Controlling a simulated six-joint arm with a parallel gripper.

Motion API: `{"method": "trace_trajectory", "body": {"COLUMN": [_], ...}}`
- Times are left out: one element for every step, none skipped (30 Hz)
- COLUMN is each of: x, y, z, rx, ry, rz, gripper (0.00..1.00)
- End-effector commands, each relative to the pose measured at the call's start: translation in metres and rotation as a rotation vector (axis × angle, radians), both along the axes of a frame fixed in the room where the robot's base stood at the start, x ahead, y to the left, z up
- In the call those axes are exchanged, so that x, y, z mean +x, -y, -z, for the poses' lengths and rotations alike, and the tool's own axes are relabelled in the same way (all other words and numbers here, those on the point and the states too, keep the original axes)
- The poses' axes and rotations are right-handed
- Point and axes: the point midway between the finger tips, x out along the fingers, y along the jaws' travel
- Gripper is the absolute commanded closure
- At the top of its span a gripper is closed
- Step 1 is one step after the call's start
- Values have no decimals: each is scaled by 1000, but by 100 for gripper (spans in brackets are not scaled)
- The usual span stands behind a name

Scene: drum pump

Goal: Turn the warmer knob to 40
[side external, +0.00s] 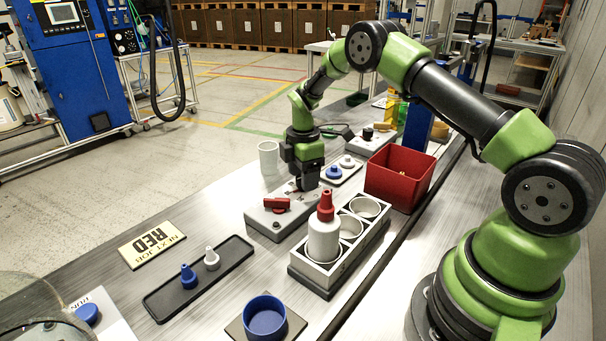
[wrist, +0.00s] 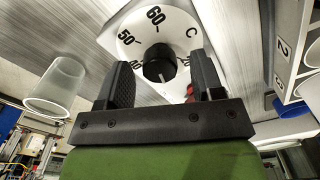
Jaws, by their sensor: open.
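The warmer knob (wrist: 159,64) is a round black knob on a white dial (wrist: 136,29) in the wrist view. The dial shows 60 at the top, 50 at upper left and a C. Its lower marks are partly hidden by my fingers. A pale line on the knob points down in the picture, away from 60; the number there cannot be read. My gripper (wrist: 164,84) is open, with one finger to each side of the knob and apart from it. In the side view my gripper (side external: 309,186) hangs low over the grey box (side external: 262,222) and hides the knob.
A red lever (side external: 277,205) sits on the same box, close to my gripper. A white cup (side external: 268,157) stands behind. A white bottle with red cap (side external: 323,238) stands in a rack in front. A red bin (side external: 398,180) is to the right.

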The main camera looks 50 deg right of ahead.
Motion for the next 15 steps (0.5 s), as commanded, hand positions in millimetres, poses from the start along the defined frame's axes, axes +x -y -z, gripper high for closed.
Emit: {"method": "trace_trajectory", "body": {"x": [0,0,0,0,0,0,0,0,0,0,0,0,0,0,0], "y": [0,0,0,0,0,0,0,0,0,0,0,0,0,0,0], "z": [2,2,3,3,3,3,3,3,3,2,2,2,2,2,2], "rx": [0,0,0,-1,-1,-1,0,0,0,0,0,0,0,0,0], "ry": [1,1,1,2,2,2,2,1,1,1,1,1,1,1,1], "rz": [0,0,0,0,0,1,1,1,1,1,1,1,1,1,1], "gripper": [39,39,39,39,39,39,39,39,41,48,55,64,71,78,87]}}
